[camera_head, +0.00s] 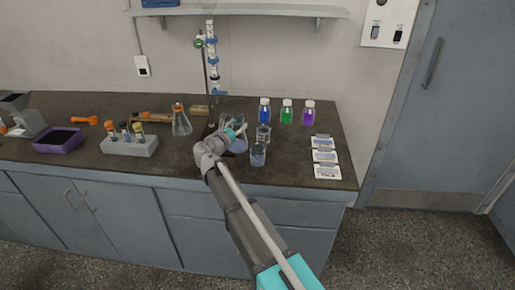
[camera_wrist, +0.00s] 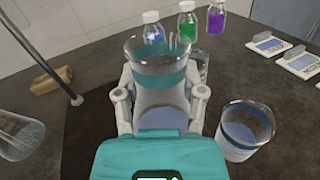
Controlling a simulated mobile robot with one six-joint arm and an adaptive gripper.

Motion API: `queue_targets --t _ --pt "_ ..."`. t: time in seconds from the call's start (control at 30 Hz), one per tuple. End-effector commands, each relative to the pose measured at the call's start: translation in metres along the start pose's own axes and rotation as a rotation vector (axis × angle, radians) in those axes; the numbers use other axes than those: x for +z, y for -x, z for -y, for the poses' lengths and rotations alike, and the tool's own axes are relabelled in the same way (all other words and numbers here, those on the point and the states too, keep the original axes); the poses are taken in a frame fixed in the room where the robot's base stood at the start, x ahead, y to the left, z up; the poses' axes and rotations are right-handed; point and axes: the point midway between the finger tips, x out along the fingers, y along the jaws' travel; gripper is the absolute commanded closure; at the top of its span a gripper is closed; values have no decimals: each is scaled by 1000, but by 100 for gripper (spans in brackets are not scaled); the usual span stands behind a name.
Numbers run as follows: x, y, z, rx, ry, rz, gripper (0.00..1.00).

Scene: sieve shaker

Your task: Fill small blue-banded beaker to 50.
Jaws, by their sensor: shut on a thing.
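My gripper (camera_wrist: 161,96) is shut around a clear glass beaker (camera_wrist: 160,70) with a teal band, which holds some pale bluish liquid. In the head view my gripper (camera_head: 235,131) is over the counter, and the held beaker (camera_head: 239,146) is partly hidden by the arm. Whether it touches the counter I cannot tell. A smaller beaker (camera_wrist: 246,131) with a blue band stands upright just right of my gripper, with bluish liquid in it. It also shows in the head view (camera_head: 258,155). Its graduation marks are too small to read.
Another clear beaker (camera_head: 263,134) stands behind the small one. Blue (camera_head: 265,110), green (camera_head: 286,111) and purple (camera_head: 308,113) bottles stand at the back. A burette stand (camera_head: 211,70) and a flask (camera_head: 181,122) are to the left. Labelled cards (camera_head: 325,156) lie at right.

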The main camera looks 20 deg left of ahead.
Motion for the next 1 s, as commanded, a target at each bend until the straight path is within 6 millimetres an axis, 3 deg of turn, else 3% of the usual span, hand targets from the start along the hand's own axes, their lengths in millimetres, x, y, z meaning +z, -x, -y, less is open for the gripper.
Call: queue_targets --t 1.0 --pt "2 6 39 1 -504 67 100"
